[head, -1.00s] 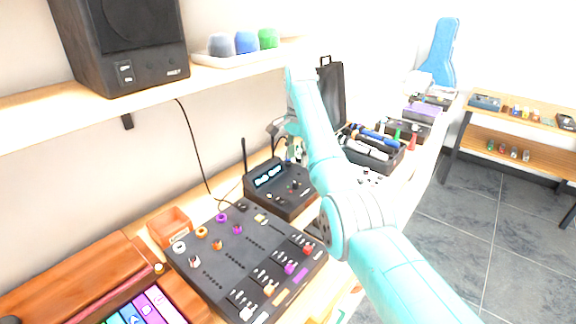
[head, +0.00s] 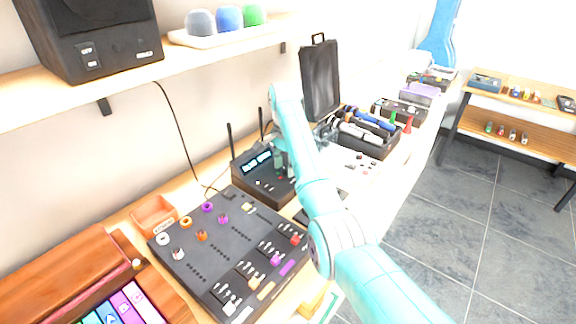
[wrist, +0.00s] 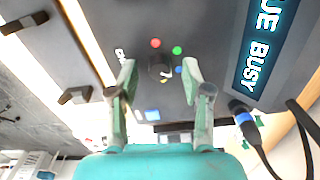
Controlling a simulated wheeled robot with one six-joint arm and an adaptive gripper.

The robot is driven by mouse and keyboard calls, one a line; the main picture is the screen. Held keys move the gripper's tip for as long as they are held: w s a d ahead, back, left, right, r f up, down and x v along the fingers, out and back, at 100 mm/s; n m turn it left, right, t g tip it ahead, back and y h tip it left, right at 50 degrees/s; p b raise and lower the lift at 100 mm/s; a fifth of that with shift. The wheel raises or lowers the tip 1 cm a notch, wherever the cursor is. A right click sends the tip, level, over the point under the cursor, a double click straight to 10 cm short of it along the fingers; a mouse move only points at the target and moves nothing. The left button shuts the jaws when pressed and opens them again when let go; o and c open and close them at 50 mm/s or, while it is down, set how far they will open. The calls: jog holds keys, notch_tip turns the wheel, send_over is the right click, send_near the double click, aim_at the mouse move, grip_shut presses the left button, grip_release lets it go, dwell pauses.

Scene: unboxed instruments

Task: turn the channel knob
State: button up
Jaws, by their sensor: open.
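The dark receiver box (head: 247,179) with a lit blue display (head: 257,161) stands on the bench behind the mixer. In the wrist view its display (wrist: 258,45) shows "BUSY" on the right. A dark knob (wrist: 160,66) sits on its front panel, with red, green, blue and yellow dots around it. White lettering near the left finger is partly hidden. My gripper (wrist: 158,68) is open, its fingertips on either side of the knob, with gaps visible. Whether the fingertips reach the knob's depth is unclear. In the head view my gripper (head: 285,160) covers part of the box, hiding the knob.
The black mixer (head: 215,250) with many knobs lies in front of the box. A black case (head: 320,80) stands behind, and a dark tool bin (head: 365,146) is to the right. A blue-ended cable plug (wrist: 243,116) is right of my gripper.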

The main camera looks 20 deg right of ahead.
jog(key=shift+f, duration=0.25)
grip_shut()
jog(key=shift+n, duration=0.4)
jog(key=n, duration=0.4)
jog(key=shift+n, duration=0.4)
jog(key=n, duration=0.6)
jog(key=shift+n, duration=0.3)
